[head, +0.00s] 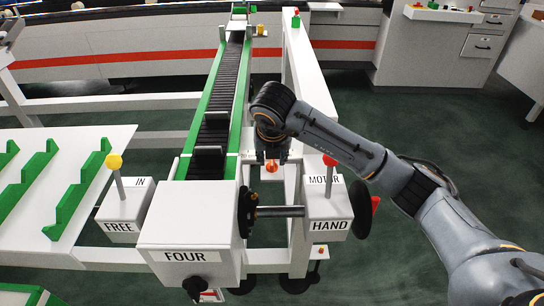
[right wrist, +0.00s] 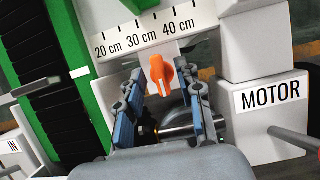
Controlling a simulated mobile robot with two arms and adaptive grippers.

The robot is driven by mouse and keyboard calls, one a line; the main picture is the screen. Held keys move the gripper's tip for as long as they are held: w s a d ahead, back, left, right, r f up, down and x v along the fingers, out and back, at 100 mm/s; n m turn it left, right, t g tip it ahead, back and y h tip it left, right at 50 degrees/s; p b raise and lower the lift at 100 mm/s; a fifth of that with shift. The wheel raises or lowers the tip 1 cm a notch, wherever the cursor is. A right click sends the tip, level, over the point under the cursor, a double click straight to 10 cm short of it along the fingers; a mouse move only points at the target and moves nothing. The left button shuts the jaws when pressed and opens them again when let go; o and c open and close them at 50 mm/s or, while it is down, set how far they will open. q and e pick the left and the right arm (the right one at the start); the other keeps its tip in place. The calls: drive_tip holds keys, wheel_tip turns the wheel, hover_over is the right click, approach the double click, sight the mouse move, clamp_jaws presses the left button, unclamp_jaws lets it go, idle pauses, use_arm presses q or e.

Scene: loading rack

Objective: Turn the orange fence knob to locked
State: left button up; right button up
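The orange fence knob (right wrist: 161,78) sits below a white scale marked 20 cm, 30 cm and 40 cm in the right wrist view. It carries a white pointer line. In the head view the knob (head: 271,167) shows small, just below my right gripper (head: 272,158). In the right wrist view my right gripper (right wrist: 162,112) is open, with one blue-padded finger on each side of the knob and a gap between pads and knob. I cannot tell from these views how deep the fingers reach. My left gripper is not in view.
A white box marked MOTOR and HAND (head: 328,207) with a red-topped lever stands right of the knob. A horizontal shaft (head: 280,211) runs below it. A black conveyor with green rails (head: 212,130) lies left. A FREE/IN box (head: 125,208) has a yellow-topped lever.

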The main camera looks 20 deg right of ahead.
drive_tip(key=v, duration=1.2)
